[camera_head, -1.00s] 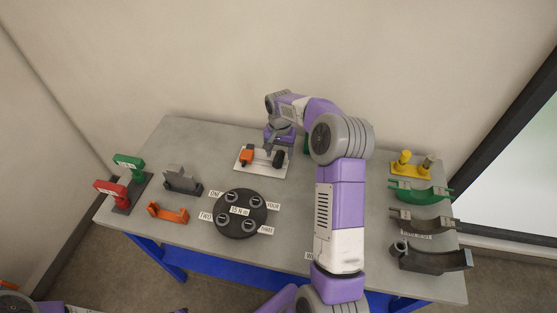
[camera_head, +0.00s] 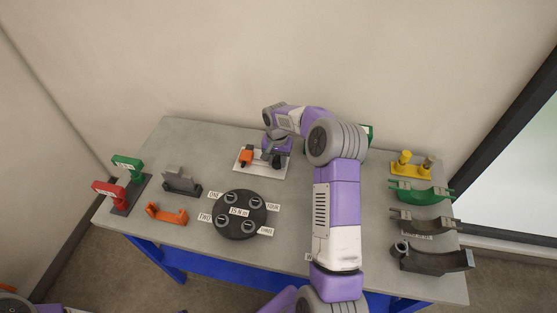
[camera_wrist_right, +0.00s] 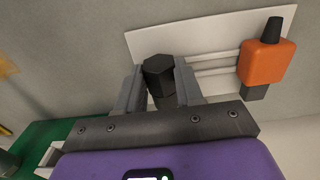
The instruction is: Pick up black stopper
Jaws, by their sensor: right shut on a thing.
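The black stopper (camera_wrist_right: 158,68) is a dark hexagonal-topped piece in the right wrist view. It stands between the two grey fingers of my right gripper (camera_wrist_right: 160,92), which is shut on it. In the head view the right gripper (camera_head: 276,157) is at the white plate (camera_head: 268,174) at the back of the table, and the stopper there is mostly hidden by it. An orange piece with a black knob (camera_head: 246,156) is on the same plate, left of the gripper; it also shows in the right wrist view (camera_wrist_right: 267,60). My left gripper is not in view.
A round black plate (camera_head: 240,232) with several sockets and labels is at the front middle. Red and green stands (camera_head: 110,190), a grey bracket (camera_head: 181,182) and an orange bracket (camera_head: 167,214) are left. Yellow, green (camera_head: 421,194), grey and black holders line the right side.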

